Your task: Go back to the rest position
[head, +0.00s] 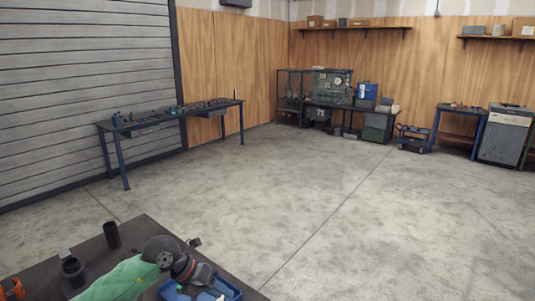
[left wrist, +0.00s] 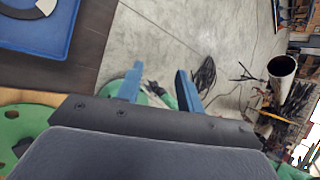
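My left gripper shows in the left wrist view (left wrist: 159,78), with two blue fingers spread apart. I see nothing held between them; floor and blurred clutter show through the gap. Green round-edged parts with holes (left wrist: 20,145) are partly hidden behind the gripper body, and I cannot tell if they belong to a flanged pipe. I cannot make out either gripper for certain in the head view, and my right gripper does not show.
The dark table (head: 40,275) bears dark cylinders (head: 112,235), a grinder-like tool (head: 160,252) and a blue tray (head: 228,290). The tray also shows in the left wrist view (left wrist: 65,45). A long workbench (head: 160,121) stands by the left wall. The middle floor is clear.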

